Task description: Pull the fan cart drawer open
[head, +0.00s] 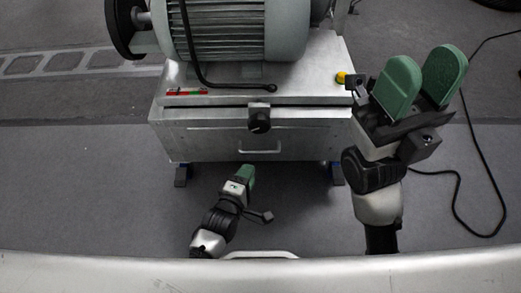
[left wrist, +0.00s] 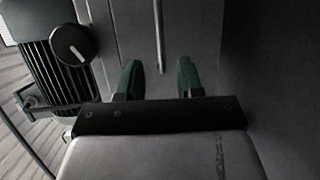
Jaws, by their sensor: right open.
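The fan cart (head: 190,145) is a grey metal box, with the drawer front (head: 310,143) facing me; the drawer looks shut. Its thin bar handle (head: 260,151) also shows in the left wrist view (left wrist: 159,40), beyond the fingertips and in line with the gap between them. My left gripper (head: 245,172) is just in front of the drawer, below the handle in the head view. In the left wrist view it is open (left wrist: 158,78), with nothing between the green fingers. My right gripper (head: 425,78) is open and empty, to the right of the cart.
A large ribbed motor (head: 230,30) sits on the cart, with a black disc (head: 124,22) at its left. A black knob (head: 259,118) sticks out above the handle. A yellow button (head: 341,78) is at the cart's right. A black cable (head: 480,150) lies on the floor at right.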

